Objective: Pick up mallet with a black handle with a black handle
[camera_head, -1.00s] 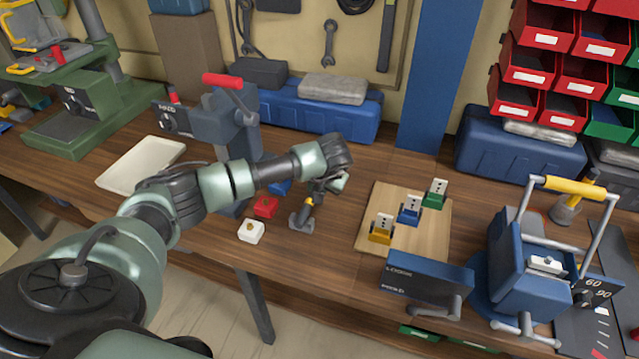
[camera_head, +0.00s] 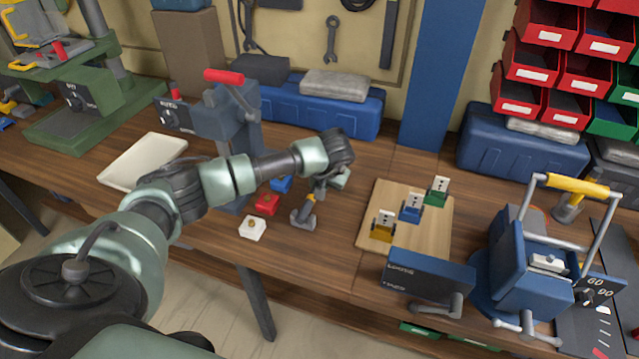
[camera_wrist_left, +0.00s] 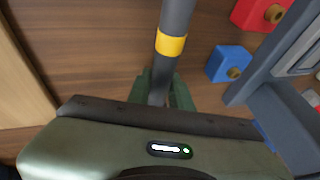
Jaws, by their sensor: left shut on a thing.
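The mallet (camera_head: 304,217) has a grey head, a dark handle and a yellow band. It is on or just above the wooden workbench in the head view. My left gripper (camera_head: 321,187) is at the handle's upper end, above the yellow band. In the left wrist view the dark handle (camera_wrist_left: 176,15) runs down from the top edge, and my left gripper's green fingers (camera_wrist_left: 160,92) are shut around it just past the band. The mallet head is out of the wrist view. My right gripper is in neither view.
Red (camera_head: 266,204), white (camera_head: 252,228) and blue (camera_head: 281,184) socket boxes lie left of the mallet. A wooden board (camera_head: 440,240) with several socket pieces lies to the right. A blue machine (camera_head: 226,125) stands behind my arm. A white tray (camera_head: 143,160) lies at left.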

